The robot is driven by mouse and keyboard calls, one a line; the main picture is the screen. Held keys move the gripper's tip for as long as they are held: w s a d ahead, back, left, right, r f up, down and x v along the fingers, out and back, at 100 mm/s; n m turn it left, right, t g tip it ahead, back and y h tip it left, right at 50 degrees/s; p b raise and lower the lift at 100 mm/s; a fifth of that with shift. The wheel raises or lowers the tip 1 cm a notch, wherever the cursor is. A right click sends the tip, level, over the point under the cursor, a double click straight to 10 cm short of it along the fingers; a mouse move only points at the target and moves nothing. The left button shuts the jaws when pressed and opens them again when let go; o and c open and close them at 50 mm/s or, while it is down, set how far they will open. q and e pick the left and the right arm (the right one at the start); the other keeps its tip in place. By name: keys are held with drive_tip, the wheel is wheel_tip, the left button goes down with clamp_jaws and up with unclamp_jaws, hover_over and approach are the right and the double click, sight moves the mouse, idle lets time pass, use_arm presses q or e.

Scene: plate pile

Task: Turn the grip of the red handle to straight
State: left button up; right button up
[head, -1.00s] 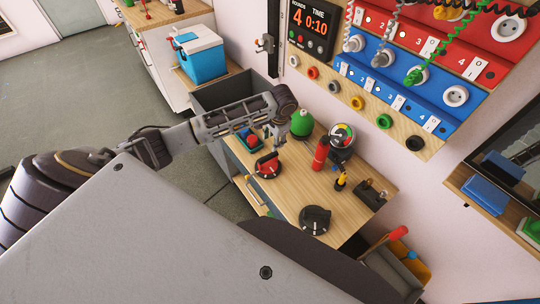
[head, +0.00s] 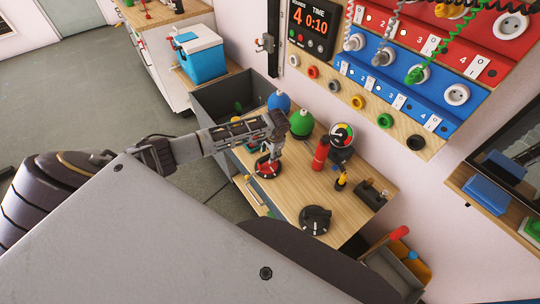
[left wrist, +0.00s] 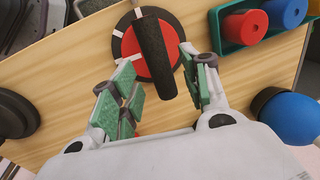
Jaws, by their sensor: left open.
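The red handle (head: 267,170) is a round red disc in a black ring with white marks, on the wooden table top. In the left wrist view its black grip (left wrist: 153,45) is a bar across the red disc (left wrist: 127,45). My left gripper (head: 268,158) is right over the handle and partly hides it. In the left wrist view the open fingers of my left gripper (left wrist: 156,72) stand on either side of the near part of the grip. I cannot tell whether they touch it. My right gripper is not in view.
A black knob (head: 315,219) sits nearer on the table. A green ball (head: 302,123), a blue ball (head: 279,101), a red cylinder (head: 321,153) and a gauge (head: 342,135) stand around the handle. A green tray (left wrist: 229,38) with coloured cylinders is close to the right finger.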

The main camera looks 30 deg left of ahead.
use_arm(q)
drive_tip(key=shift+w+a+f, duration=0.1)
drive_tip(key=shift+a+f, duration=0.05)
drive_tip(key=shift+f, duration=0.9)
drive_tip(key=c, duration=1)
